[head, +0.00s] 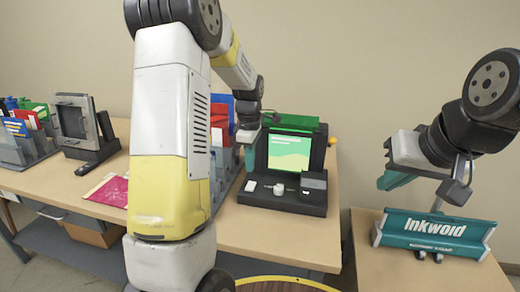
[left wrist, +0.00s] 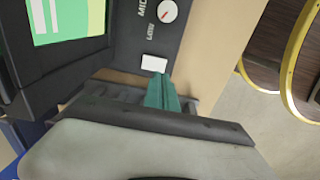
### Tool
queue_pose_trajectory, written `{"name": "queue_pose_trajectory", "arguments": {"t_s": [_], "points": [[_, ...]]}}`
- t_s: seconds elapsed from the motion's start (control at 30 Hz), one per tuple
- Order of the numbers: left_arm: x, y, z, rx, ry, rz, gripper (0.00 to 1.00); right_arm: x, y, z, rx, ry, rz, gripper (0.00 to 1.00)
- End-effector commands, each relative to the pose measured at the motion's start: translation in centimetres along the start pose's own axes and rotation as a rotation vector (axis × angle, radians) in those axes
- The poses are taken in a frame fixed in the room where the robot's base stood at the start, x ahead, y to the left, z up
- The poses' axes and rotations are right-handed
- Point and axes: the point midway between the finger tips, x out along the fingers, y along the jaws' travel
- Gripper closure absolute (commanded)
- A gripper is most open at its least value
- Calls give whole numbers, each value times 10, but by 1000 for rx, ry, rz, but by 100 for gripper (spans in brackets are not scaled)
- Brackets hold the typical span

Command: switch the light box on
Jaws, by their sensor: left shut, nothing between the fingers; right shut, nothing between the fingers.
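A black device with a bright green and pale panel (head: 289,153) stands on the wooden bench; it seems to be the light box. Its base (head: 300,205) carries a small white switch (head: 279,189) and a pale round dial. In the left wrist view, the white switch (left wrist: 154,63) lies beside a dial (left wrist: 168,11) with a red pointer. My left gripper (head: 249,158) is shut and empty. Its teal fingertips (left wrist: 162,90) appear right at the switch's edge; I cannot tell whether they touch. My right gripper (head: 392,180) is shut and empty, away to the right.
A teal "Inkwoid" unit (head: 434,234) stands on a separate right-hand table. A grey framed stand (head: 82,120), a pink sheet (head: 110,190) and file racks (head: 28,145) are on the bench's left. A yellow-rimmed round object (head: 285,281) stands in front.

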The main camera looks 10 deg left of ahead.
Motion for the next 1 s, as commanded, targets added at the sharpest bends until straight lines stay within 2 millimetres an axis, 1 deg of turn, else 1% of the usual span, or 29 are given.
{"name": "queue_pose_trajectory", "arguments": {"t_s": [0.03, 0.2, 0.3, 0.4, 0.5, 0.83, 1.0], "points": [[12, -1, 0, 0, -1, -6, 100, 0, 0, 0, 0, 0, 0, 100], [44, -1, 0, 1, -1, -3, 100, 0, 0, 0, 0, 0, 0, 100], [56, 0, 0, 0, 0, -2, 100, 0, 0, 0, 0, 0, 0, 100], [64, 0, 0, 0, -1, -1, 100, 0, 0, 0, 0, 0, 0, 100], [68, 0, 0, 0, -1, 0, 100, 0, 0, 0, 0, 0, 0, 100], [69, 0, 0, 1, -1, 0, 100, 0, 0, 0, 0, 0, 0, 100], [74, -2, 0, 1, 0, 0, 100, 0, 0, 0, 0, 0, 0, 100]]}}
